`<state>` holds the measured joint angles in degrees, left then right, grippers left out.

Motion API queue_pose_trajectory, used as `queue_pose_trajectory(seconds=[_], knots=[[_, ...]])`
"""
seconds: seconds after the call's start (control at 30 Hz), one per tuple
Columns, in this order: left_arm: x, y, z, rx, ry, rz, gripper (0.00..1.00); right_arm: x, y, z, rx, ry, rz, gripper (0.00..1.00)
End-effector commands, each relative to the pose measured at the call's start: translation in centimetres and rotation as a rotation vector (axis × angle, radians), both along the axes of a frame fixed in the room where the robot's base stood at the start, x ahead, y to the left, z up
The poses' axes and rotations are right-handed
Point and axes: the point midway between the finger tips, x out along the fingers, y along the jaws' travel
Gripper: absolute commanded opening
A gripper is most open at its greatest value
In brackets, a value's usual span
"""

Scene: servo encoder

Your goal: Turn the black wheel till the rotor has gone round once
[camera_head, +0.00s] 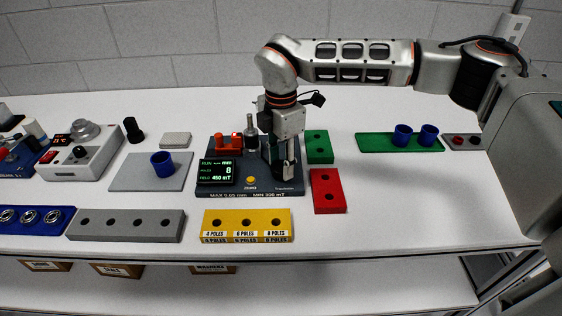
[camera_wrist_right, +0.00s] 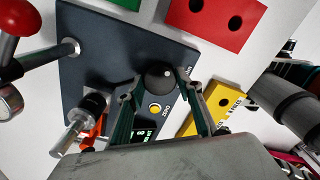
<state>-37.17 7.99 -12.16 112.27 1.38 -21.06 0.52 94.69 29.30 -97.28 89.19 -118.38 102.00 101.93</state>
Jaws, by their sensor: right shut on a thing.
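The dark blue tester (camera_head: 222,190) stands mid-table; it also shows in the wrist view (camera_wrist_right: 95,40). Its green-lettered display (camera_head: 216,173) reads poles 8 and field 450 mT. The black wheel, a round dark knob (camera_wrist_right: 160,77), sits on the tester's right part; in the head view my gripper hides it. My right gripper (camera_head: 281,172) points down, its fingers (camera_wrist_right: 158,90) shut on the wheel from both sides. A metal cylinder with a thin shaft (camera_head: 250,130), perhaps the rotor, stands at the tester's back next to an orange-red part (camera_head: 229,143). My left gripper is out of view.
A yellow pole block (camera_head: 247,236) lies in front of the tester. Red (camera_head: 327,204) and green (camera_head: 319,155) blocks lie close on its right. A grey plate with a blue cup (camera_head: 162,164) is to its left. Bare table lies at the front right.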

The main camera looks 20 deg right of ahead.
Motion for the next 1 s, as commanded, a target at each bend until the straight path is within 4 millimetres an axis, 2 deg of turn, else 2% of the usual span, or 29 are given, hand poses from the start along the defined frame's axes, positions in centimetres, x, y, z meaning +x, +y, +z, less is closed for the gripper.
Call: queue_pose_trajectory(seconds=[0.37, 0.4, 0.47, 0.83, 1.0], knots=[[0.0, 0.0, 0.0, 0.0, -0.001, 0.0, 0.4, -0.1, 0.0, -0.1, -0.001, 0.002, -0.004, 0.14], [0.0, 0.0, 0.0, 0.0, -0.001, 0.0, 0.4, -0.1, 0.0, -0.1, -0.001, 0.002, -0.004, 0.4], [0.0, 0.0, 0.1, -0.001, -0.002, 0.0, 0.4, -0.1, 0.0, -0.1, -0.001, 0.002, -0.004, 0.52], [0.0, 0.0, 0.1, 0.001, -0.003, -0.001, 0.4, 0.0, 0.0, 0.2, 0.0, 0.0, -0.004, 0.52], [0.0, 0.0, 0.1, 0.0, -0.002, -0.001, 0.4, 0.1, 0.0, 2.1, 0.0, -0.003, -0.005, 0.52]])
